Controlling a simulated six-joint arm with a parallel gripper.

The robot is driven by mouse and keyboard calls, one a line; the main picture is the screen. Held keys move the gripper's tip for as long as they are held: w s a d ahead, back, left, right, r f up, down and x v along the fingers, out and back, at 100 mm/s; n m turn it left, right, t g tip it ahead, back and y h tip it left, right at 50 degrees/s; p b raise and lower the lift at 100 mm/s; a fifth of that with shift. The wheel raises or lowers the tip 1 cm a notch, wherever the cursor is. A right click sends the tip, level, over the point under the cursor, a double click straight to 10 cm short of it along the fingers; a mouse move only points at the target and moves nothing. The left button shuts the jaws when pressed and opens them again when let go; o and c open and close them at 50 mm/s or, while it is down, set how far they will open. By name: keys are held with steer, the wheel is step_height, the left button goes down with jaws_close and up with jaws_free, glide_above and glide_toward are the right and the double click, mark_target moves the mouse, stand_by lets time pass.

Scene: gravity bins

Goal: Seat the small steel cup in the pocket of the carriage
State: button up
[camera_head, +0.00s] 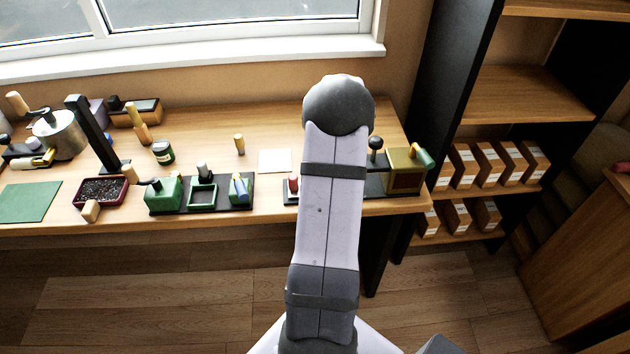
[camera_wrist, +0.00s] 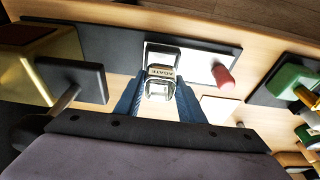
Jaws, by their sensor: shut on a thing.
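My gripper (camera_wrist: 160,100) shows in the wrist view with its two blue fingers on either side of a small shiny steel cup (camera_wrist: 157,88). It is shut on the cup. Just beyond the cup is the carriage (camera_wrist: 195,60), a pale metal plate with a raised squared frame and a red knob (camera_wrist: 222,77). A small lettered label lies between cup and frame. I cannot tell whether the cup touches the carriage. In the head view my arm hides the gripper, the cup and most of the carriage; the red knob (camera_head: 293,185) shows left of the arm.
A brass block (camera_head: 405,172) with a green handle and a black-knobbed lever stand right of the carriage on the same dark base. A green-fixture base (camera_head: 222,192) stands to the left. A pale square sheet (camera_head: 274,161) lies behind. Shelves with boxes are at right.

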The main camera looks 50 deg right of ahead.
steer(key=shift+f+b, duration=0.5)
steer(key=shift+f, duration=0.4)
steer(key=shift+f, duration=0.25)
stand_by(1.0)
steer(key=shift+r, duration=0.3)
steer(key=shift+s+f, duration=0.1)
steer(key=shift+f, duration=0.45)
stand_by(3.4)
steer(key=shift+r, duration=0.4)
stand_by(1.2)
